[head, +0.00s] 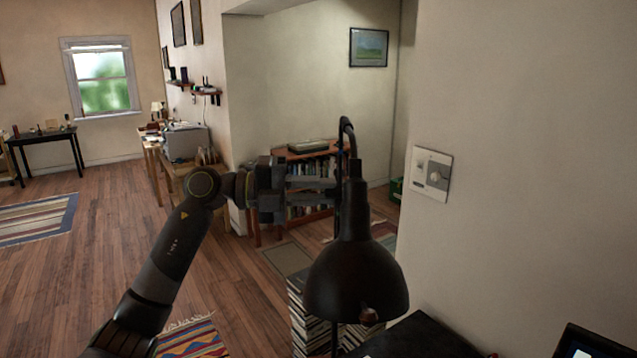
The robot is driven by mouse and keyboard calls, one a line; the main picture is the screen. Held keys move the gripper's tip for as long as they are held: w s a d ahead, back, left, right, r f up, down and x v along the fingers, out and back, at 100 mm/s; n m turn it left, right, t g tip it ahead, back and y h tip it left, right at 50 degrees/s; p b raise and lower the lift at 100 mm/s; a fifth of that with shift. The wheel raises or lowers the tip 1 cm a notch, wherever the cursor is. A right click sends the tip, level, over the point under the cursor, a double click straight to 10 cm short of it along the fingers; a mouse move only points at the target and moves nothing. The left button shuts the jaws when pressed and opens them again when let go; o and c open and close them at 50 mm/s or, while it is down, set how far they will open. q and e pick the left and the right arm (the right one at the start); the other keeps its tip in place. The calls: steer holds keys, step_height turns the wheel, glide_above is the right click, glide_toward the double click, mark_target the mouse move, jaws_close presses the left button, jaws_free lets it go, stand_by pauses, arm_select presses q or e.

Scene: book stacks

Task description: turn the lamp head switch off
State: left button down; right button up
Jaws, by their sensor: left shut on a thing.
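A black desk lamp stands at the front, right of centre, with its bell-shaped lamp head (355,280) facing down. A small brownish knob, seemingly the lamp head switch (369,313), sticks out low on the front of the head. My left gripper (336,191) comes in from the left, level with the narrow upper part of the lamp. Its fingers are shut on the lamp at the thin stem (340,205) behind the neck. The exact contact is partly hidden by the lamp. My right gripper is not in view.
A stack of books (300,310) stands below and behind the lamp. A dark surface (425,338) lies at the lower right, with a dark-framed screen (590,343) in the corner. A wall plate with a dial (431,174) is on the right wall. Open wooden floor lies left.

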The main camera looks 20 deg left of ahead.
arm_select(q)
steer(key=shift+r+n, duration=0.1)
steer(key=shift+n, duration=0.3)
steer(key=c, duration=1.3)
jaws_free()
steer(key=shift+c, duration=0.2)
steer(key=shift+a, duration=0.1)
steer(key=b+v, duration=0.7)
steer(key=v, duration=1)
steer(key=shift+b, duration=0.3)
steer(key=shift+a, duration=0.1)
